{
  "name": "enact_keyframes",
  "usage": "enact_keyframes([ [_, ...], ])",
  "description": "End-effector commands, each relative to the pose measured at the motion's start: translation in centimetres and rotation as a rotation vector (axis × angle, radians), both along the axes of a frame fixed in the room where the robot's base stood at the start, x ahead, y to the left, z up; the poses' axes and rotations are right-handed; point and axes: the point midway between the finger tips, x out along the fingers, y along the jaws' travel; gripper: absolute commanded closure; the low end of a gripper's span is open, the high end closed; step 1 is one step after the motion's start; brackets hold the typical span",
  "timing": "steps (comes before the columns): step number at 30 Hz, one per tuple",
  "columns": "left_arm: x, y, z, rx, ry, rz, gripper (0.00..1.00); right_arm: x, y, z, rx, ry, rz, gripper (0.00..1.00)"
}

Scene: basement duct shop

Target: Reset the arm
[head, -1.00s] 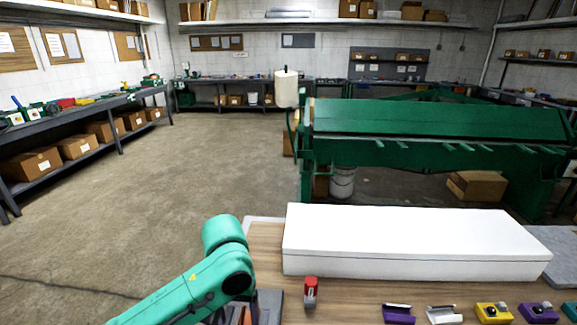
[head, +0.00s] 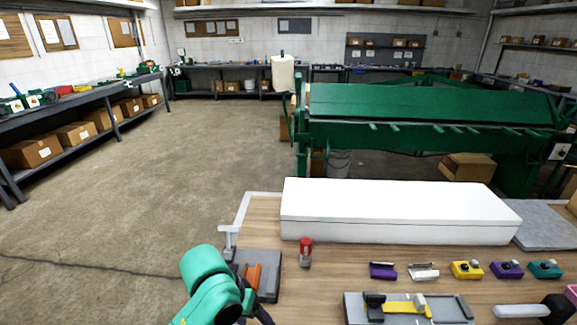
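A teal arm of mine (head: 208,285) comes in at the bottom, left of centre in the head view, beside the wooden workbench (head: 250,228). A dark part at its lower end reaches the bottom edge of the picture, and no fingertips can be made out. I cannot tell whether that gripper is open or shut. No second teal arm shows at the right.
On the bench are a long white box (head: 398,212), a red-topped cylinder (head: 305,252), a grey tray (head: 268,278), a fixture with a yellow part (head: 405,306) and several small coloured blocks (head: 466,269). A green machine (head: 425,115) stands beyond.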

Motion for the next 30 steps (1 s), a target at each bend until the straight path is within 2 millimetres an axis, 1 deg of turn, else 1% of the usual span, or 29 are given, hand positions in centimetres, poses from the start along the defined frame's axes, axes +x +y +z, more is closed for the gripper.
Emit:
enact_keyframes([
  [2, -0.8, 0.3, -1.1, -0.035, -0.027, 0.003, 0.25, -0.3, -0.1, 0.0, -0.001, 0.004, 0.000, 0.50],
  [5, -1.7, 1.8, -2.4, -0.052, -0.079, 0.020, 0.25, -0.5, -0.1, 0.0, -0.002, 0.008, 0.000, 0.50],
  [8, -2.9, 4.2, -3.7, -0.032, -0.122, 0.048, 0.25, -0.5, -0.2, 0.0, -0.002, 0.009, 0.000, 0.50],
  [11, -4.4, 7.1, -4.9, 0.018, -0.152, 0.076, 0.25, -0.5, -0.2, 0.0, -0.003, 0.009, 0.000, 0.50],
  [14, -6.3, 10.1, -6.0, 0.087, -0.167, 0.099, 0.25, -0.5, -0.2, 0.0, -0.003, 0.009, 0.000, 0.50],
  [18, -9.4, 14.4, -7.1, 0.204, -0.163, 0.115, 0.25, -0.5, -0.2, 0.0, -0.003, 0.009, 0.000, 0.50],
  [20, -10.4, 15.9, -7.7, 0.249, -0.156, 0.113, 0.25, -0.5, -0.2, -0.1, -0.003, 0.009, 0.000, 0.50],
  [21, -9.8, 15.6, -9.3, 0.245, -0.151, 0.108, 0.25, -0.4, -0.2, -0.1, -0.003, 0.008, 0.000, 0.50],
  [23, -9.4, 15.5, -11.4, 0.246, -0.142, 0.105, 0.25, -0.5, -0.2, 0.0, -0.003, 0.009, 0.000, 0.50],
  [24, -9.3, 15.4, -12.9, 0.246, -0.135, 0.103, 0.25, -0.5, -0.2, -0.1, -0.003, 0.009, 0.000, 0.50],
  [26, -9.2, 15.4, -15.2, 0.245, -0.124, 0.100, 0.25, -0.5, -0.2, -0.1, -0.003, 0.009, 0.000, 0.50],
  [27, -9.2, 15.3, -16.8, 0.246, -0.118, 0.099, 0.25, -0.5, -0.2, -0.1, -0.003, 0.009, 0.000, 0.50],
  [29, -9.3, 15.3, -19.3, 0.246, -0.107, 0.095, 0.25, -0.5, -0.2, -0.1, -0.003, 0.009, 0.000, 0.50],
  [30, -9.6, 15.3, -21.1, 0.247, -0.097, 0.092, 0.25, -0.5, -0.2, -0.1, -0.003, 0.009, 0.000, 0.50],
])
